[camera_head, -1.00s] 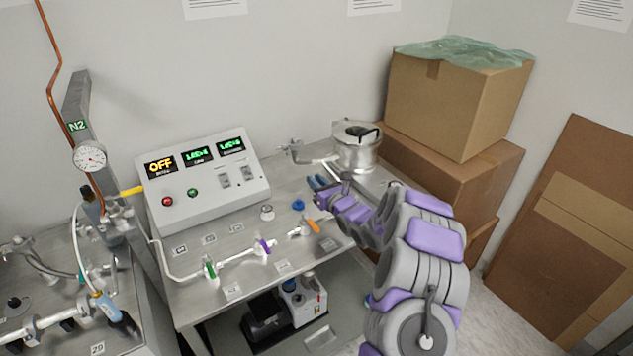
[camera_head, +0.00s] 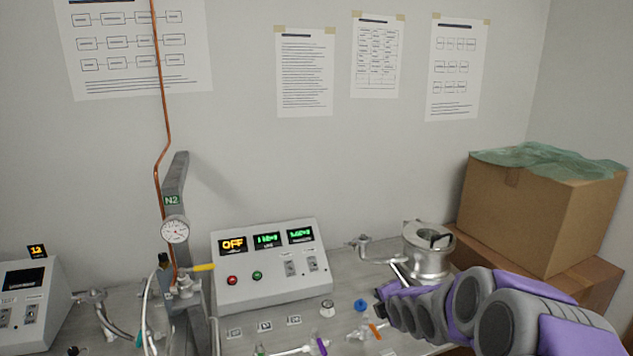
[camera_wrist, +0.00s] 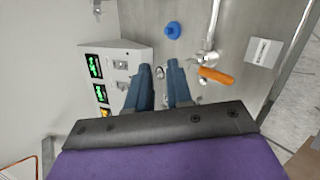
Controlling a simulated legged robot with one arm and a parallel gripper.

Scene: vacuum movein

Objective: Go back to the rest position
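My gripper (camera_wrist: 160,66) shows in the wrist view with two blue-grey fingers apart and nothing held between them. Past the fingertips I see the steel bench top with a small white knob (camera_wrist: 159,72), a blue cap (camera_wrist: 172,30) and a valve with an orange handle (camera_wrist: 215,75). In the head view my arm reaches in from the lower right over the bench. Its gripper end is near the blue cap (camera_head: 361,305) and the orange handle (camera_head: 375,331), in front of the steel vessel (camera_head: 428,260). The fingers are hard to make out there.
The control box (camera_head: 270,267) reads OFF on one display. A gauge (camera_head: 175,230) and N2 post stand at its left. Cardboard boxes (camera_head: 535,215) are stacked at the right. A purple-handled valve (camera_head: 322,346) sits at the front.

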